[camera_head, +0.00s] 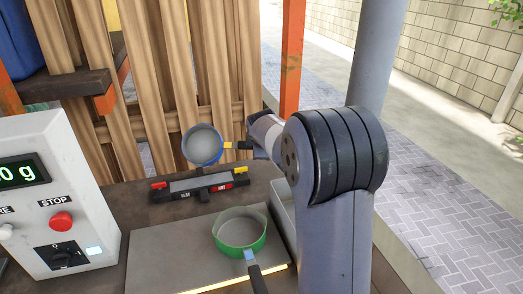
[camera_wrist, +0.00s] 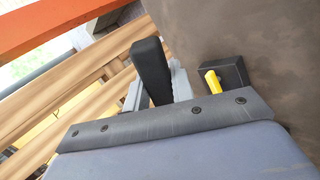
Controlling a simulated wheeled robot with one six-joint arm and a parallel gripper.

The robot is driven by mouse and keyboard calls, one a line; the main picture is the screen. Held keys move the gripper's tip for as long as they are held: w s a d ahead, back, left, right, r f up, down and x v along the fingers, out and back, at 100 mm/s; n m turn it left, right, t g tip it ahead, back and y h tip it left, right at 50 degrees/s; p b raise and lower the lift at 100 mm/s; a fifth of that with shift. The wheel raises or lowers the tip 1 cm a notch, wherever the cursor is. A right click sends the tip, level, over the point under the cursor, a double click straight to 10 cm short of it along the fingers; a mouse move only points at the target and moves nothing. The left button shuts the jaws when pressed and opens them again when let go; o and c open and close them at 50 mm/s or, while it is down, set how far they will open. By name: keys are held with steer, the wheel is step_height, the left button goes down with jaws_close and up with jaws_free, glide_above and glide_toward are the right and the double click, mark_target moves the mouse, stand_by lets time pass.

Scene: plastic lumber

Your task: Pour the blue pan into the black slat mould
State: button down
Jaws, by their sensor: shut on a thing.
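The blue pan (camera_head: 187,151) is in the air above and just behind the black slat mould (camera_head: 158,196) in the head view. Its grey inside faces the camera, and I cannot tell whether it holds anything. My gripper (camera_head: 249,146) is shut on the pan's handle, to the right of the bowl; the arm link partly hides the fingers. The mould lies on the bench with red and yellow clamps at its ends and a pale grey channel along it. In the wrist view, a black bar (camera_wrist: 152,70) stands by grey parts, and a yellow lever (camera_wrist: 212,82) shows beside it.
A green pan (camera_head: 239,248) sits on a grey plate (camera_head: 160,262) in front of the mould. A white control box (camera_head: 85,215) with a red stop button stands at left. Upright wooden slats (camera_head: 150,70) and an orange post (camera_head: 291,55) are behind the bench.

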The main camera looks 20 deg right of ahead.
steer(key=b, duration=0.3)
steer(key=shift+f, duration=0.25)
steer(key=shift+r+b, duration=0.15)
steer(key=shift+b, duration=0.4)
steer(key=shift+r, duration=0.15)
steer(key=shift+w+r+p, duration=0.1)
steer(key=shift+p, duration=0.9)
steer(key=shift+g+p, duration=0.3)
steer(key=shift+p, duration=0.25)
steer(key=f+g+y+p, duration=0.1)
steer(key=g+p, duration=0.1)
steer(key=p, duration=0.3)
steer(key=f+g+y+p, duration=0.1)
steer(key=g+p, duration=0.1)
steer(key=p, duration=0.4)
steer(key=w+f+g+p, duration=0.1)
steer(key=g+p, duration=0.1)
steer(key=p, duration=0.3)
steer(key=shift+d+f+y, duration=0.15)
steer(key=shift+d+y, duration=0.05)
steer(key=shift+y, duration=0.2)
steer(key=shift+f+g+p, duration=0.5)
steer(key=shift+g+p, duration=0.1)
steer(key=shift+p, duration=0.65)
